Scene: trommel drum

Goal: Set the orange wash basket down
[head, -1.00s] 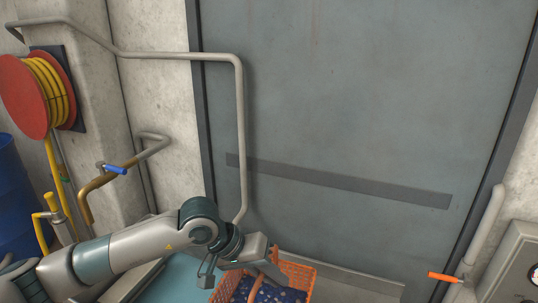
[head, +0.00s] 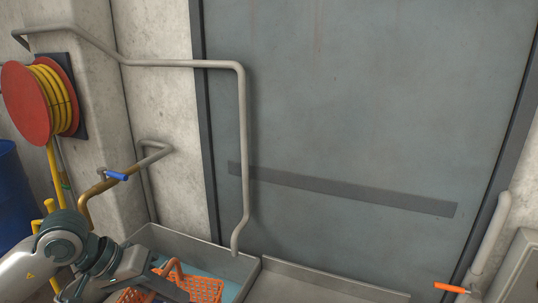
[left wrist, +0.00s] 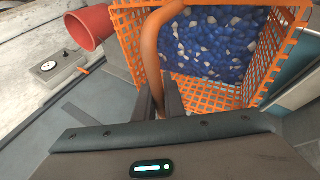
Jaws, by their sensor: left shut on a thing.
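The orange wash basket (head: 207,289) is a lattice crate with an arched orange handle, at the bottom left of the head view. It also fills the top of the left wrist view (left wrist: 128,30), with blue, white-speckled contents (left wrist: 205,45) inside. My left gripper (head: 168,286) is shut on the basket handle; in the left wrist view its two fingers (left wrist: 160,102) close around the handle. The basket shows in front of a teal-floored grey tray; I cannot tell whether it touches the floor. Its lower part is cut off. My right gripper is not in view.
The grey tray (head: 190,240) has raised walls. A bare grey tray section (head: 310,287) adjoins it on the right. A bent pipe (head: 241,160) comes down over the tray. A blue-handled valve (head: 116,175) is at left. A red bucket (left wrist: 90,27) shows in the wrist view.

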